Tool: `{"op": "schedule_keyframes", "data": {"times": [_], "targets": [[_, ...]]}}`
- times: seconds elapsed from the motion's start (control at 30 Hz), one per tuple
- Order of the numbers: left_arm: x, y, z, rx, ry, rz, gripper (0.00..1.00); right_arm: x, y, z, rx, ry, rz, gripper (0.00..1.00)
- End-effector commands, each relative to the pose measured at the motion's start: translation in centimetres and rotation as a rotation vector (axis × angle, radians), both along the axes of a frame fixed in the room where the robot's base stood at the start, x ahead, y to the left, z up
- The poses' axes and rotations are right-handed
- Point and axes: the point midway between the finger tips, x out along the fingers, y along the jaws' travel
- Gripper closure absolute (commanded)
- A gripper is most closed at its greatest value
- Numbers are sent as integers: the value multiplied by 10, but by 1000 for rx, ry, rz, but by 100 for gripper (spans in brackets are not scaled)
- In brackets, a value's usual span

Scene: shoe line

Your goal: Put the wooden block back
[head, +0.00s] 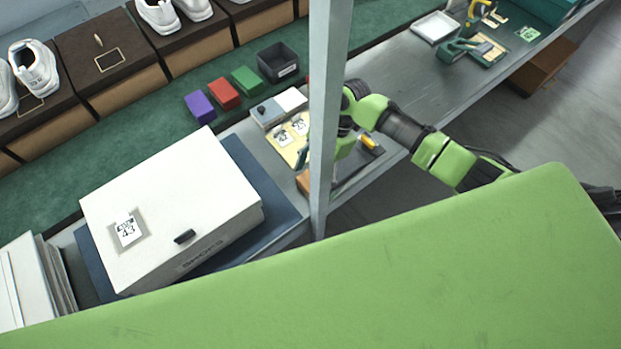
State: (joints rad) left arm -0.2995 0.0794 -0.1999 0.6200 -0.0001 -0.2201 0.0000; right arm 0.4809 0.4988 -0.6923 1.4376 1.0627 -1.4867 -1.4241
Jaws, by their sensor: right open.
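A brown, wooden-looking block (303,182) shows just left of the grey post, at the front edge of the bench by the yellow board. The post hides part of it. My right gripper (335,152) is at the post, above the bench and a little behind and right of the block. The post covers much of the gripper. It is open, and I cannot tell whether it touches the block. My left gripper is not in view.
The grey post (325,110) stands in front of the work area. A white shoe box (170,200) lies on a dark blue mat (262,180). The bench (400,70) has bare room at upper right.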

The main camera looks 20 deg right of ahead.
Motion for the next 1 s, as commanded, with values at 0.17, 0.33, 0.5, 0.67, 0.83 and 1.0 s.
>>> {"op": "schedule_keyframes", "data": {"times": [0.17,0.33,0.5,0.67,0.83,1.0], "targets": [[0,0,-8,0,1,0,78,7,-15,35,-1,-6,0,38],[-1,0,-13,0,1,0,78,10,-28,67,-2,-4,0,38],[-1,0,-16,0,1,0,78,13,-35,88,0,-2,1,38],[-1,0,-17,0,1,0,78,13,-38,97,-1,0,0,38],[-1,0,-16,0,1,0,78,13,-38,97,-1,1,0,38],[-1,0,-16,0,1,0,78,13,-38,97,0,1,0,38]]}}
